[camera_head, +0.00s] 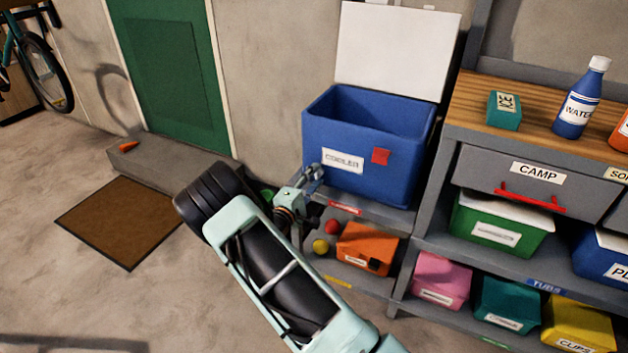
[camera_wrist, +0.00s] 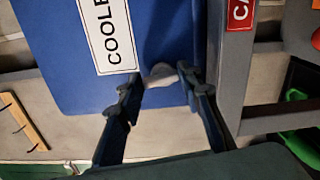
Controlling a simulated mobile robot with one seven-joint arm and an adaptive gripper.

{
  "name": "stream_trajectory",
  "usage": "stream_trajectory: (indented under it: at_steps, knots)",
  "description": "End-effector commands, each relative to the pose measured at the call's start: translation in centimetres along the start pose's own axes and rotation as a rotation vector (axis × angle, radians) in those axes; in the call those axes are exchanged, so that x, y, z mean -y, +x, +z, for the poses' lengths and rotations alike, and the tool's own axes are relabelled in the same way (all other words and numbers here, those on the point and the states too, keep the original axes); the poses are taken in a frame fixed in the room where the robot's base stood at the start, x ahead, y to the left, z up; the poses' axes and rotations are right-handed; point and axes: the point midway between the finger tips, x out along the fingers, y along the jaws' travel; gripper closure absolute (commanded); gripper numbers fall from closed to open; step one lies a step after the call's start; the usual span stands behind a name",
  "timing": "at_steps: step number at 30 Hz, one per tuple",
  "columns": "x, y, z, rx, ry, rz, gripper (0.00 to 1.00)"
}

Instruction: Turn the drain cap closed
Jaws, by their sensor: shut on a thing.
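The blue cooler (camera_head: 405,180) stands on the shelf with its white lid (camera_head: 395,45) raised. It has a "COOLER" label and a small red square on its front. The pale drain cap (camera_wrist: 160,74) shows low on the cooler's blue wall in the wrist view, between my fingertips. My gripper (camera_head: 314,176) is at the cooler's lower left front corner in the head view and hides the cap there. In the wrist view my gripper (camera_wrist: 158,84) is shut on the cap, one finger on each side. The cap's turn angle cannot be told.
Below the cooler, a shelf holds an orange bin (camera_head: 366,247), a red ball (camera_head: 332,227) and a yellow ball (camera_head: 321,246). A workbench with a drawer (camera_head: 520,185) and tubs stands close at right. A brown mat (camera_head: 120,222) and open floor are at left.

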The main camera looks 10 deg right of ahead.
Motion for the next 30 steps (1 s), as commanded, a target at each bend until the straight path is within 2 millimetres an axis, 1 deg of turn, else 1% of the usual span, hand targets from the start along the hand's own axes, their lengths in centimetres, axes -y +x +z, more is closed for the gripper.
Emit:
stream_trajectory:
  at_steps: [3, 10, 27, 28, 30]
  knots:
    - [0.15, 0.01, 0.07, 0.002, 0.064, 0.000, 0.91]
    - [0.17, 0.00, 0.11, 0.002, 0.143, -0.001, 0.91]
    - [0.13, -0.02, 0.09, 0.001, 0.171, -0.001, 0.91]
    - [0.13, -0.02, 0.10, 0.001, 0.171, -0.001, 0.64]
    - [0.13, -0.02, 0.09, 0.001, 0.171, -0.001, 0.56]
